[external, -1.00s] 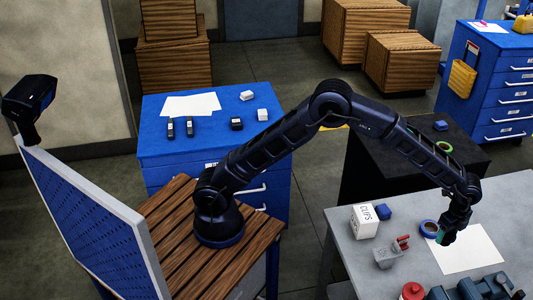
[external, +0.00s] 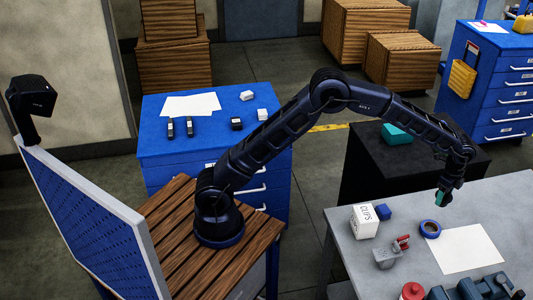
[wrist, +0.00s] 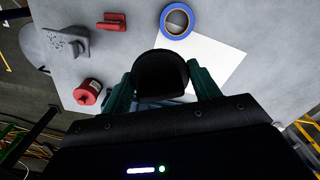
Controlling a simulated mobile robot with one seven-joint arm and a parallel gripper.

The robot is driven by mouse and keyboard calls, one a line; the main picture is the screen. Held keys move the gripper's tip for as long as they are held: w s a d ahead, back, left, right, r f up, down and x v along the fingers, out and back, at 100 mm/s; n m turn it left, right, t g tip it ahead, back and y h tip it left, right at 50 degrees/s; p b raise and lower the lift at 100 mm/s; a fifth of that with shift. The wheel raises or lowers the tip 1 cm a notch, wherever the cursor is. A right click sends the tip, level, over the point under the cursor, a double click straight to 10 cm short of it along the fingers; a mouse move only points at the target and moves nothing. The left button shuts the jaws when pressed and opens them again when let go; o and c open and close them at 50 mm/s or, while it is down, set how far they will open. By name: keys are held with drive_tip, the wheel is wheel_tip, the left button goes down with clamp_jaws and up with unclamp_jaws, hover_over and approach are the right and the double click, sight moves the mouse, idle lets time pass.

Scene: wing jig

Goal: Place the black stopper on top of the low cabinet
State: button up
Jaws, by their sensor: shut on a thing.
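The black stopper (wrist: 160,74) shows in the wrist view between my two teal fingertips. My gripper (external: 441,198) is shut on it, pointing down above the far part of the grey workbench. In the external view the stopper is too small and dark to make out. A low black cabinet (external: 372,155) stands behind the grey bench, with my forearm passing above it. A teal block (external: 397,133) sits on its top; the right part of the top is partly hidden by my arm.
The grey bench (external: 350,258) holds a white paper (external: 465,249), blue tape roll (external: 430,229), white box (external: 364,221), blue cube (external: 383,212), grey bracket (external: 386,258) and red cylinder (wrist: 87,92). A blue drawer cabinet (external: 153,150) stands left, with small items on top.

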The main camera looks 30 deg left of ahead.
drive_tip(key=w+a+r+n, duration=0.1)
drive_tip(key=w+a+n, duration=0.7)
drive_tip(key=w+a, duration=2.35)
drive_tip(key=w+a+r+n, duration=0.1)
drive_tip(key=w+a+n, duration=0.3)
drive_tip(key=a, duration=1.1)
drive_tip(key=w+a+n, duration=0.1)
drive_tip(key=w+a, duration=0.5)
drive_tip(key=a, duration=0.8)
drive_tip(key=w+a+r+n, duration=0.1)
drive_tip(key=w+a+n, duration=0.3)
drive_tip(key=a, duration=1.1)
drive_tip(key=s+a+n, duration=0.2)
drive_tip(key=s+a, duration=0.2)
drive_tip(key=a, duration=1.1)
drive_tip(key=s+a+r+n, duration=0.1)
drive_tip(key=s+a+n, duration=0.15)
drive_tip(key=a, duration=1.25)
drive_tip(key=s+a+n, duration=0.2)
drive_tip(key=s+a, duration=0.2)
drive_tip(key=a, duration=1.1)
drive_tip(key=n, duration=0.7)
hover_over(157, 112)
wheel_tip(157, 112, down, 18)
drive_tip(key=shift+w+a+f, duration=0.15)
